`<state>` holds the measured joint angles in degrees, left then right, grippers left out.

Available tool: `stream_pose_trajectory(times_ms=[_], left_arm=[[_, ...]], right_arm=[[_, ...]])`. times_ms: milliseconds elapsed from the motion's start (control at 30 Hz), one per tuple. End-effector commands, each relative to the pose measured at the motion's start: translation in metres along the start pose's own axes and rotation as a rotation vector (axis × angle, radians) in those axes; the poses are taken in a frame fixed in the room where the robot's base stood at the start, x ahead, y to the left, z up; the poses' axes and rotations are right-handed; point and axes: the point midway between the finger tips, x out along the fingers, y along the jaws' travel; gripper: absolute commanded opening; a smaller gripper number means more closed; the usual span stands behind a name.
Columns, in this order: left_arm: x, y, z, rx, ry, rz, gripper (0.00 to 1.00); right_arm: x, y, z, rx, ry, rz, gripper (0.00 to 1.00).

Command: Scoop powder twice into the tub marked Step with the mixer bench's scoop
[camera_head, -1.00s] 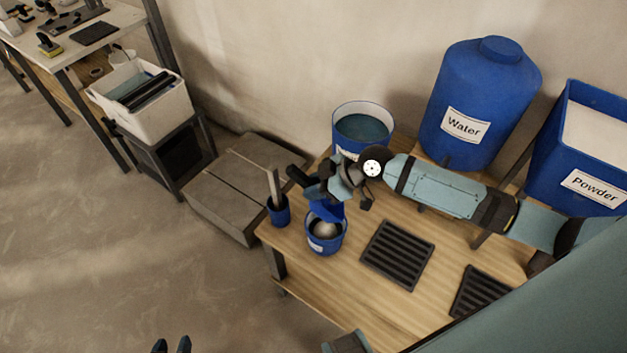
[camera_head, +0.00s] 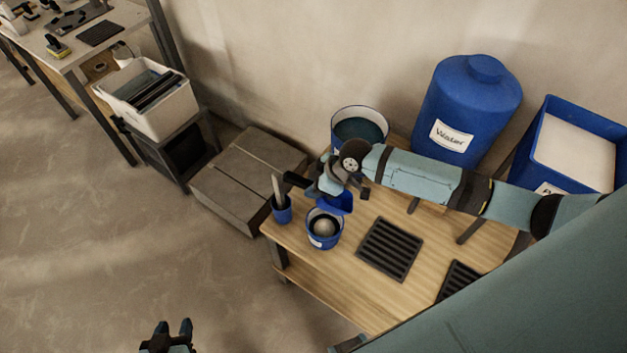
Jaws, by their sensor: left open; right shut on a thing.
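A small blue tub (camera_head: 314,240) with a pale mound inside stands at the left end of the wooden bench; its label is too small to read. My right gripper (camera_head: 322,188) is shut on the blue scoop (camera_head: 340,203), just above the tub's back right rim. The scoop's inside is not clear to see. The blue powder bin (camera_head: 540,152), filled with white powder (camera_head: 578,150), stands at the right behind my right arm. My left gripper (camera_head: 172,328) is open and empty at the bottom, over the floor, away from the bench.
A small blue cup (camera_head: 282,215) with a stick-like tool stands left of the tub. A blue water barrel (camera_head: 470,100) and a bucket of bluish liquid (camera_head: 359,130) stand behind. Black grates (camera_head: 389,249) lie on the bench (camera_head: 345,280).

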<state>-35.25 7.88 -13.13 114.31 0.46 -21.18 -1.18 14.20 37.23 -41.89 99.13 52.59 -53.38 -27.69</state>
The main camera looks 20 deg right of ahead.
Motion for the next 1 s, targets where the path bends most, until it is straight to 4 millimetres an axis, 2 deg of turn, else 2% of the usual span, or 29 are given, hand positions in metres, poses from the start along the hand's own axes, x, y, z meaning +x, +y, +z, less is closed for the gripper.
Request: stream_pose_trajectory(times_ms=[33, 400, 500, 633, 1000], left_arm=[[-0.006, -0.002, -0.009, 0.0, 0.001, -0.005, 0.43], [-0.029, -0.006, -0.033, -0.002, -0.01, -0.021, 0.43], [-0.035, -0.007, -0.037, -0.018, -0.015, -0.025, 0.43], [-0.029, -0.003, -0.026, -0.05, -0.027, -0.034, 0.43], [-0.024, -0.007, -0.032, -0.039, -0.017, -0.034, 0.43]], right_arm=[[-0.006, 0.0, -0.006, -0.002, -0.016, 0.001, 0.0], [-0.017, 0.0, -0.013, -0.001, -0.162, 0.001, 0.0], [-0.024, 0.001, -0.02, -0.004, -0.261, 0.002, 0.0], [-0.026, 0.0, -0.02, -0.002, -0.363, 0.001, 0.0], [-0.029, 0.0, -0.02, 0.0, -0.395, 0.001, 0.0]])
